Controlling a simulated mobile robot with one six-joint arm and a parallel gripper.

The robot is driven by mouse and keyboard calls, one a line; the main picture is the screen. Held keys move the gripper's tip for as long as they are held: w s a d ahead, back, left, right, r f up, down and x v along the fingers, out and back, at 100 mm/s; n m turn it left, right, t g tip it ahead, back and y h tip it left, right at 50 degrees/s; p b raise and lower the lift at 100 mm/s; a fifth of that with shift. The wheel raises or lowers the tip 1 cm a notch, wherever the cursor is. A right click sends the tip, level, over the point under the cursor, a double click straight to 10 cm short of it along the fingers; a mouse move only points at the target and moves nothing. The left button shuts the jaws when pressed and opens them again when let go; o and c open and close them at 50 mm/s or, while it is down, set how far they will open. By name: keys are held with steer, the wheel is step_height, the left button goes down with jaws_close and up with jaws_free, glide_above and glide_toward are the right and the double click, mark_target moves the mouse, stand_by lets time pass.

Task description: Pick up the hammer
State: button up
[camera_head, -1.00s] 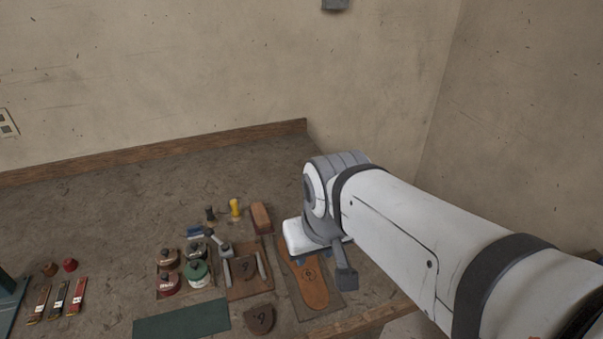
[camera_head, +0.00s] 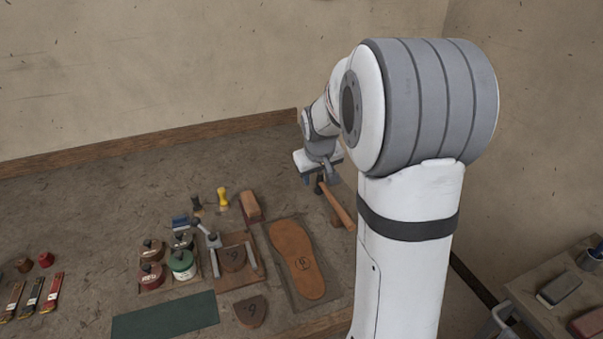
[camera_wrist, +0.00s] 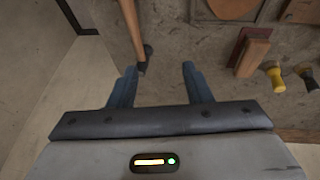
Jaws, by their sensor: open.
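The hammer (camera_head: 341,207) has a long wooden handle and a dark head. In the head view it is at the right end of the bench, just below my gripper (camera_head: 313,180). In the wrist view the hammer's handle (camera_wrist: 131,28) runs up out of the frame, and its dark head lies near the left fingertip. My gripper (camera_wrist: 160,76) is open and empty, with blue fingers spread apart. The hammer's head end is just inside the left finger; whether they touch cannot be told. My arm hides part of the bench around it.
The leather sole (camera_head: 297,260) lies left of the hammer. A brown block (camera_head: 250,206), a yellow-handled tool (camera_head: 222,197) and several jars (camera_head: 183,264) stand further left. The wall is behind, and the bench edge is close in front. A side table (camera_head: 548,310) is at right.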

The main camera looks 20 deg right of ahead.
glide_toward(325, 186)
steer(key=x, duration=0.3)
steer(key=b+x, duration=0.1)
steer(key=x, duration=0.1)
steer(key=shift+s+a+f, duration=0.2)
steer(key=shift+s+a, duration=0.05)
steer(key=shift+s, duration=0.05)
steer(key=shift+w+p+x, duration=0.1)
steer(key=shift+p+x, duration=0.2)
steer(key=shift+x, duration=1.2)
steer(key=shift+w+p+x, duration=0.15)
steer(key=shift+p+x, duration=0.15)
steer(key=shift+x, duration=1.15)
steer(key=shift+d+r, duration=0.1)
steer(key=shift+d, duration=0.1)
steer(key=shift+c, duration=0.5)
jaws_close()
